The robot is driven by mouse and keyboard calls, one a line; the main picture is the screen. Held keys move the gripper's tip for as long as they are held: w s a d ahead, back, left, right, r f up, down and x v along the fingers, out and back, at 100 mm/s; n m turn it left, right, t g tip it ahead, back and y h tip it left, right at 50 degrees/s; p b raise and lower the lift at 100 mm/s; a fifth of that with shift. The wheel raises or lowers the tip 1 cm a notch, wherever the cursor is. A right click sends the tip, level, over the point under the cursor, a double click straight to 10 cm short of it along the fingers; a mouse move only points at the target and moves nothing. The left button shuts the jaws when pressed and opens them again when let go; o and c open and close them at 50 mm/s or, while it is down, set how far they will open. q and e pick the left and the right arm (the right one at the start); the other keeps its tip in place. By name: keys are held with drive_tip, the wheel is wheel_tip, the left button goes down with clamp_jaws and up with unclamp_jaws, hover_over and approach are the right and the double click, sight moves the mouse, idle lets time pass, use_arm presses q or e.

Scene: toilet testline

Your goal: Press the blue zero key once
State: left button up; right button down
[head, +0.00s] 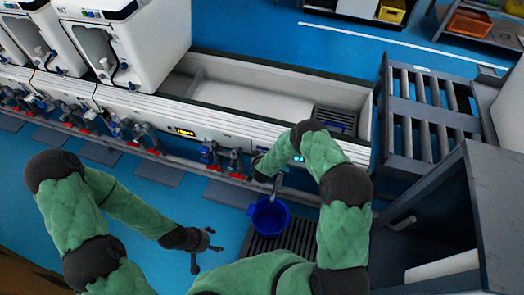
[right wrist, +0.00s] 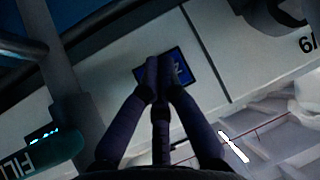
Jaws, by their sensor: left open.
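The blue zero key (right wrist: 182,58) is a dark blue square with pale markings on a light panel in the right wrist view. My right gripper (right wrist: 159,62) is shut and empty, its fingertips side by side over the key and hiding much of its middle and left. I cannot tell whether the fingertips touch it. In the head view my right arm reaches the front of the white bench (head: 225,125), and its gripper is hidden there. My left gripper (head: 205,250) is open and empty, above the blue floor.
A blue bucket (head: 270,216) is below the bench front, above a dark grate (head: 290,243). Red and blue valves (head: 212,155) line the bench front. A grey cabinet (head: 490,215) stands at right.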

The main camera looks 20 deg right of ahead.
drive_tip(key=shift+s+a+p, duration=0.35)
drive_tip(key=shift+s+a, duration=0.4)
drive_tip(key=shift+s, duration=0.3)
drive_tip(key=shift+s+a+p, duration=0.35)
drive_tip(key=shift+s+a, duration=0.35)
drive_tip(key=shift+s, duration=0.35)
drive_tip(key=s+a+r+g+y+p, duration=0.2)
drive_tip(key=s+r+g, duration=0.1)
drive_tip(key=s, duration=0.7)
drive_tip(key=s+a+r+n+g+y+p, duration=0.1)
drive_tip(key=s+a+r+g+y, duration=0.1)
drive_tip(key=s+r, duration=0.4)
drive_tip(key=s+a+r+g+y+p, duration=0.2)
drive_tip(key=s+r+g, duration=0.1)
drive_tip(key=s, duration=1)
drive_tip(key=shift+s+a+r+n+g+p, duration=0.2)
drive_tip(key=shift+s+r+n+g+p, duration=0.15)
drive_tip(key=shift+r, duration=0.3)
drive_tip(key=shift+w, duration=0.1)
